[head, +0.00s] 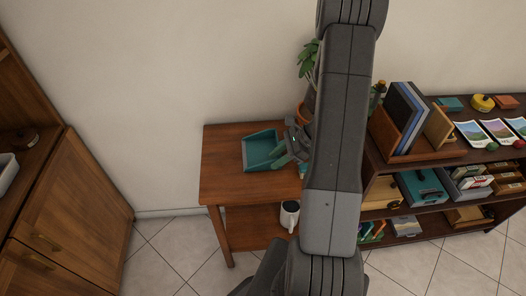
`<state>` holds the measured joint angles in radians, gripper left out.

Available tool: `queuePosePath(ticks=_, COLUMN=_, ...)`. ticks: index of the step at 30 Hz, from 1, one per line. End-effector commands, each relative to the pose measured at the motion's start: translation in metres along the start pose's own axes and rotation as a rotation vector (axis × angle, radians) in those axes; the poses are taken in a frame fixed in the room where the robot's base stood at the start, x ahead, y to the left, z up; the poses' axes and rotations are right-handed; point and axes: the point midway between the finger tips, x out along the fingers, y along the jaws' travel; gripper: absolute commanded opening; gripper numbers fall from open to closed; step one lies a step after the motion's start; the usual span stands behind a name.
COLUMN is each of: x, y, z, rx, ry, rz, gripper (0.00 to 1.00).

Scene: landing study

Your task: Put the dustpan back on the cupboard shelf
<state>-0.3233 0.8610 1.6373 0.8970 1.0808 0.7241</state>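The teal dustpan (261,145) lies on the top of a small wooden side table (223,178), with its open pan toward the left. My gripper (289,150) is at the right side of the dustpan, around where its handle would be. My arm covers much of that spot, so I cannot tell whether the fingers are open or closed on the handle. The wooden cupboard (76,215) stands at the far left, with a closed door and a shelf surface (12,200) partly cut off by the picture edge.
A white mug (289,215) is on the table's lower shelf. A potted plant (306,62) is behind my arm. A filled bookcase (408,166) stands right. Tiled floor (165,255) is clear between cupboard and table.

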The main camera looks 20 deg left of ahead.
Motion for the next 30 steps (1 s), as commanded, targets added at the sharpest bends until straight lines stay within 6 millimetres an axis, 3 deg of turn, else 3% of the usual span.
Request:
queuePosePath(ticks=8, x=0.038, y=-0.004, z=-0.002, rx=0.000, ry=0.000, rz=0.003, gripper=0.33)
queuePosePath(ticks=15, x=0.042, y=-0.004, z=-0.002, rx=-0.001, ry=0.001, rz=0.001, gripper=0.33)
queuePosePath(ticks=21, x=0.042, y=-0.004, z=-0.002, rx=0.000, ry=0.001, rz=0.001, gripper=0.00)
queuePosePath(ticks=30, x=0.042, y=-0.004, z=-0.002, rx=-0.001, ry=0.000, rz=0.000, gripper=0.00)
